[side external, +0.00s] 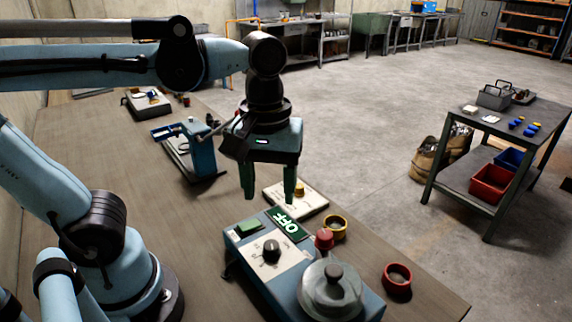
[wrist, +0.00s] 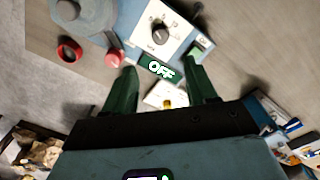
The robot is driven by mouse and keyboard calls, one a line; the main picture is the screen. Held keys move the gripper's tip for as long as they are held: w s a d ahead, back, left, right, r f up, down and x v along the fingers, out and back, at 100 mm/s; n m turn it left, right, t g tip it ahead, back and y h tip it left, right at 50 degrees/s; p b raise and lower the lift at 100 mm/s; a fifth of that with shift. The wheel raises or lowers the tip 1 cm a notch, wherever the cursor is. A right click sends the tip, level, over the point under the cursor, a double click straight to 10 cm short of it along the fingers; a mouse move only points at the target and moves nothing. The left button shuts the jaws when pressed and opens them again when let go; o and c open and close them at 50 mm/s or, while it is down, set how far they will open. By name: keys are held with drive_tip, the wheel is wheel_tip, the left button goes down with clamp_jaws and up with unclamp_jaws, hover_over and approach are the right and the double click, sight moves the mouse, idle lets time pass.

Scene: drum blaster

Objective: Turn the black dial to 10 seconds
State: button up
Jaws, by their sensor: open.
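The black dial (side external: 271,250) sits on a white panel on top of the blue machine (side external: 292,275). In the wrist view the dial (wrist: 161,34) is at the top middle, beyond my fingertips. The dial's marks are too small to read. My gripper (side external: 270,195) points down, its green fingers apart and empty, above and behind the machine, away from the dial.
A red knob (side external: 324,238) and a round grey lid (side external: 331,288) are on the machine's right. A yellow ring (side external: 334,226) and a red ring (side external: 397,277) lie nearby. A white box with a yellow button (side external: 298,189) stands behind. A blue vise-like device (side external: 195,148) is further left.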

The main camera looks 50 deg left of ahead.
sight(271, 244)
drive_tip(key=shift+f, duration=5.95)
drive_tip(key=shift+c, duration=0.2)
drive_tip(key=c, duration=1)
